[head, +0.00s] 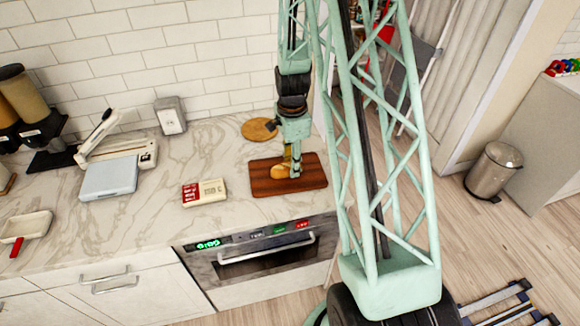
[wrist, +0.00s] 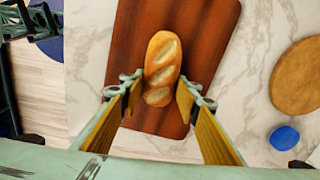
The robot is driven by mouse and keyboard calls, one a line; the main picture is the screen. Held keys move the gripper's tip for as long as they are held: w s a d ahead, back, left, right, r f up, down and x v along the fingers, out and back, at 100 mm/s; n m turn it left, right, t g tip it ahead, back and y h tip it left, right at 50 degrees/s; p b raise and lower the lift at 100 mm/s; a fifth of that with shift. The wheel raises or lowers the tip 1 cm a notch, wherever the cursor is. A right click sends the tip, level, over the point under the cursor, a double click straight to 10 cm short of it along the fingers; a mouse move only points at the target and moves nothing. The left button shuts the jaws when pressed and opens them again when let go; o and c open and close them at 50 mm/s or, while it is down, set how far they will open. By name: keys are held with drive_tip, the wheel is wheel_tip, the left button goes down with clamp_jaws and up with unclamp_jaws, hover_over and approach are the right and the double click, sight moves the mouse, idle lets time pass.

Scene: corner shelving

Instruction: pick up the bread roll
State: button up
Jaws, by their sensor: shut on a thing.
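The bread roll (wrist: 162,63) is golden brown with pale slashes on top. It is over the dark wooden board (wrist: 205,45) in the wrist view, with its near end between my gripper's fingers (wrist: 157,100). In the head view the bread roll (head: 280,171) shows at the left of my gripper (head: 294,172), over the board (head: 310,183) on the counter. My gripper points down and is shut on the roll. I cannot tell whether the roll still touches the board.
A round wooden board (head: 259,129) lies behind, with a blue object (wrist: 284,137) near it in the wrist view. A red and cream box (head: 204,192) and a grey scale-like device (head: 110,178) stand to the left. The oven (head: 255,255) is below the counter front.

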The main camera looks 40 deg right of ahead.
drive_tip(key=shift+r, duration=0.2)
drive_tip(key=shift+r, duration=1.55)
drive_tip(key=s+a, duration=0.2)
drive_tip(key=s, duration=0.2)
drive_tip(key=s+a+r+b, duration=0.1)
drive_tip(key=s+a, duration=0.1)
drive_tip(key=s, duration=0.3)
drive_tip(key=s+a, duration=0.3)
drive_tip(key=s, duration=0.2)
drive_tip(key=shift+s+r+b, duration=0.2)
drive_tip(key=shift+b, duration=0.2)
